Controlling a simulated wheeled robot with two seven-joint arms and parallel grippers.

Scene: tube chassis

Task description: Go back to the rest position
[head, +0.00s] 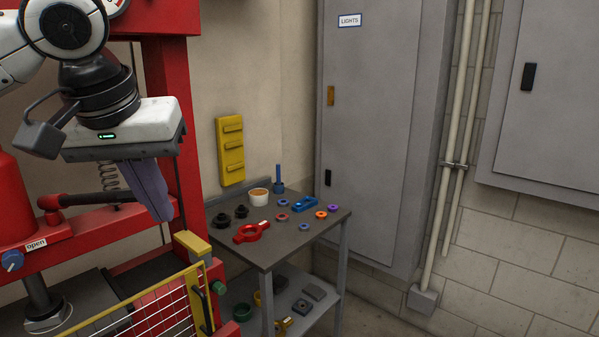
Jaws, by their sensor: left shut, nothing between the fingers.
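My left gripper (158,205) hangs at the upper left of the head view, in front of the red press frame (176,110). Its fingers point down and are shut with nothing between them. It is left of the small grey table and apart from the parts on it. My right gripper is not in view.
A grey table (290,250) holds a red part (251,232), a white cup (259,197), a blue part (305,204) and several small rings. A yellow mesh guard (160,302) stands below the gripper. Grey cabinets (375,120) line the wall.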

